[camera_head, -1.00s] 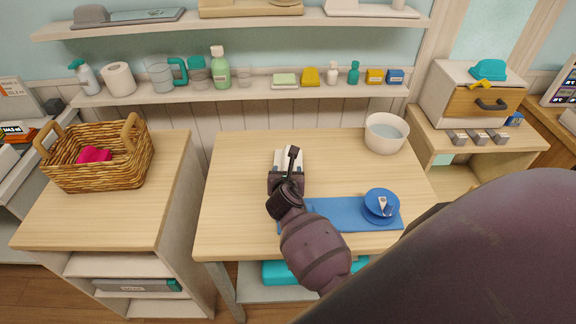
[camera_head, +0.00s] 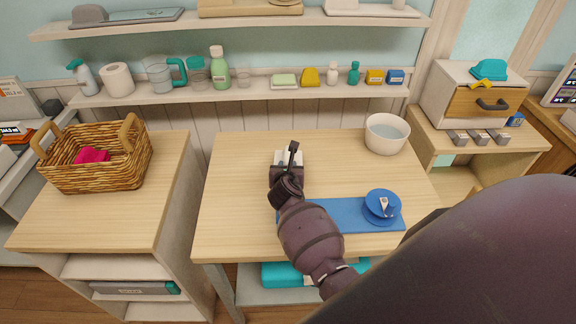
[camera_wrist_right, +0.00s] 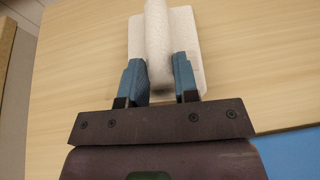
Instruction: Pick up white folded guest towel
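The white folded guest towel (camera_head: 289,156) lies near the back left of the middle wooden table, mostly covered by my right gripper in the head view. In the right wrist view the towel (camera_wrist_right: 190,35) is a flat white piece with a raised rounded ridge along its middle. My right gripper (camera_wrist_right: 160,75) has its two blue fingers on either side of this ridge, appearing to touch it. In the head view the right gripper (camera_head: 287,172) points down over the towel, which still appears on the table. My left gripper is not in view.
A blue mat (camera_head: 345,214) with a blue round object (camera_head: 381,207) lies in front right of the gripper. A white bowl (camera_head: 386,133) stands at the table's back right. A wicker basket (camera_head: 95,172) sits on the left cabinet. A bottle-lined shelf (camera_head: 250,93) runs behind.

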